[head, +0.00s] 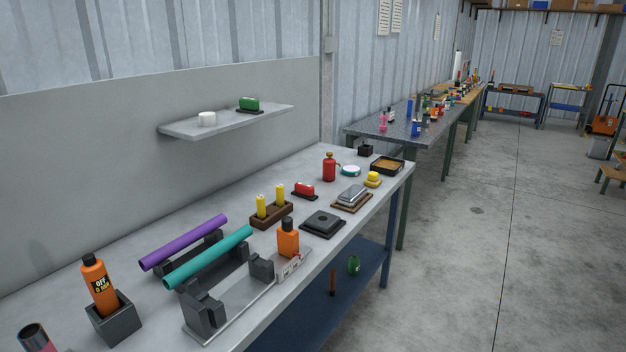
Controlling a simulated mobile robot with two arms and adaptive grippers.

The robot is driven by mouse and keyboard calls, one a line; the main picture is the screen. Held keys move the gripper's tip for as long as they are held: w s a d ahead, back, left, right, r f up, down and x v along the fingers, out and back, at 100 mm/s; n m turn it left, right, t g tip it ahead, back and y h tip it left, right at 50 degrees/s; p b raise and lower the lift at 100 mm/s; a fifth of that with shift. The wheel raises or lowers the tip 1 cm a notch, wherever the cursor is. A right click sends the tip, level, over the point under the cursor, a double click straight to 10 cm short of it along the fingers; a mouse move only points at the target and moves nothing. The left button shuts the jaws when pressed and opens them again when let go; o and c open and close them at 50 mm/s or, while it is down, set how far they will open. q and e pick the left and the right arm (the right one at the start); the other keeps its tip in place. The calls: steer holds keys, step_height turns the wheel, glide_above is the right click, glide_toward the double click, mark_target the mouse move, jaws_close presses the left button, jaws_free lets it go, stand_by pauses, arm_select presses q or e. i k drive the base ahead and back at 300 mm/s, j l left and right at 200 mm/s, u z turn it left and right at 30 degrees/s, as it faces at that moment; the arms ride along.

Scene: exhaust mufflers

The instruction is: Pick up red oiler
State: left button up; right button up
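The red oiler (329,169) appears to be the small red can with a brassy top, standing upright toward the far end of the near grey workbench (130,250). A white and teal round item (350,171) is close to its right. A low red item (304,191) lies in front of it to the left. Neither of my grippers is in the head view.
An orange bottle (288,240), a purple tube (185,242) and a teal tube (209,257) on dark supports occupy the nearer bench. A wooden holder with yellow items (270,213) stands mid-bench. A wall shelf (180,129) overhangs the back. The floor at right (470,260) is clear.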

mark_target(329, 166)
steer(key=i+u, duration=0.25)
steer(key=u, duration=0.15)
steer(key=i+l+u, duration=0.1)
steer(key=u, duration=0.25)
steer(key=i, duration=0.1)
